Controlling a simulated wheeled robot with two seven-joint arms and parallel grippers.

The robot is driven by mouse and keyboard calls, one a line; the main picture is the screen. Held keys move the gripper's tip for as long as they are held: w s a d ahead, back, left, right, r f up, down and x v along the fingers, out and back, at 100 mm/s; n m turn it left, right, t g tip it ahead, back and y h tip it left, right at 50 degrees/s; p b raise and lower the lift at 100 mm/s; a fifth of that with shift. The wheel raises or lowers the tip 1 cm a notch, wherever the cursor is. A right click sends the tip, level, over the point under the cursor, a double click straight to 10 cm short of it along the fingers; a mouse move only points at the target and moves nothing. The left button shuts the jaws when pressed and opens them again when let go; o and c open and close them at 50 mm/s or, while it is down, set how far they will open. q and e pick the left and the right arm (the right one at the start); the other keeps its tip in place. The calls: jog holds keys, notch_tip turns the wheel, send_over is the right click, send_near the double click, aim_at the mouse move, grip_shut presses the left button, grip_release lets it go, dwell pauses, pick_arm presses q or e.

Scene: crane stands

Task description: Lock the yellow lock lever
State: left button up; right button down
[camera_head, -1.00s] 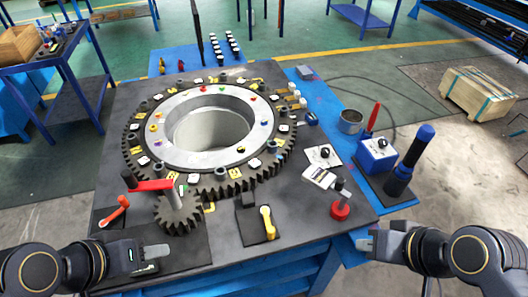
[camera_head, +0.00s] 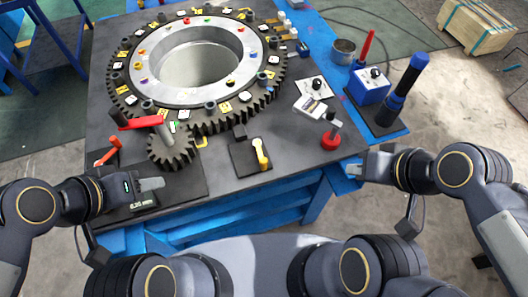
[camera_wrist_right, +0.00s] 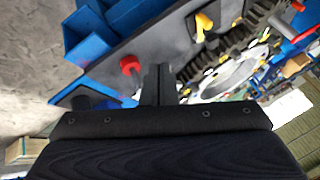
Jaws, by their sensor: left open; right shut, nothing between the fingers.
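The yellow lock lever (camera_head: 261,153) stands on a dark block and plate (camera_head: 243,160) near the table's front edge, in front of the large toothed ring, in the head view. It also shows in the right wrist view (camera_wrist_right: 203,24), at the top. My left gripper (camera_head: 152,184) is open and empty over the table's front left corner, well left of the lever. My right gripper (camera_head: 356,170) is shut and empty, right of the lever and apart from it, by the table's right front edge. Its fingers also show in the right wrist view (camera_wrist_right: 157,82).
A large toothed ring (camera_head: 140,97) and a small gear (camera_head: 172,155) with a red crank (camera_head: 140,123) fill the table's left and middle. A red-based knob (camera_head: 331,140) stands between the lever and my right gripper. A blue box (camera_head: 370,88) lies further right.

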aim_at(260, 151)
jog(key=w+a+f+m+g+y, duration=0.2)
jog(key=w+a+f+m+g, duration=0.1)
jog(key=w+m, duration=0.3)
jog(key=w+a+f+m+g+y+b, duration=0.1)
jog(key=w+a+f+m+g+y, duration=0.2)
jog(key=w+m, duration=0.4)
jog(key=shift+f+m+g+b, duration=0.3)
jog(key=shift+m+g, duration=0.2)
jog(key=shift+m, duration=0.3)
jog(key=shift+w+a, duration=0.1)
jog(key=x, duration=1)
